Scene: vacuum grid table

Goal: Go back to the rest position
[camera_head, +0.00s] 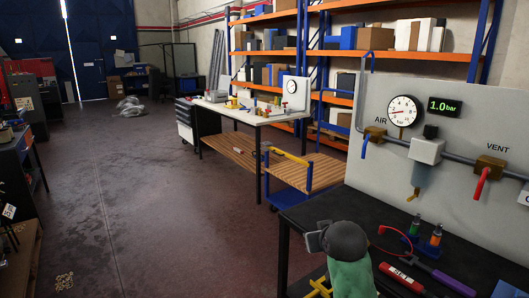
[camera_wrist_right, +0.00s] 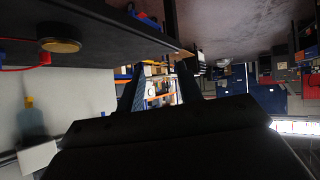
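My right gripper (camera_wrist_right: 158,90) shows in the right wrist view, its two dark fingers apart with nothing between them. In the head view, a green and dark grey part at the bottom centre, over the front of the black table (camera_head: 440,235), looks like my right arm; its fingertips cannot be made out there. My left gripper is in neither view. The wall panel (camera_head: 345,115) carries an AIR gauge (camera_head: 403,111), a display (camera_head: 444,105) reading 1.0 bar, a blue-handled valve (camera_head: 365,148) and a red-handled VENT valve (camera_head: 481,184).
On the black table lie a red device (camera_head: 401,277), a purple-handled tool (camera_head: 453,283) and small orange-and-green fittings (camera_head: 434,237). A yellow item (camera_head: 319,288) lies near the arm. A wooden-decked cart (camera_head: 305,172) and a workbench (camera_head: 245,115) stand behind. The floor (camera_head: 150,200) at left is largely clear.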

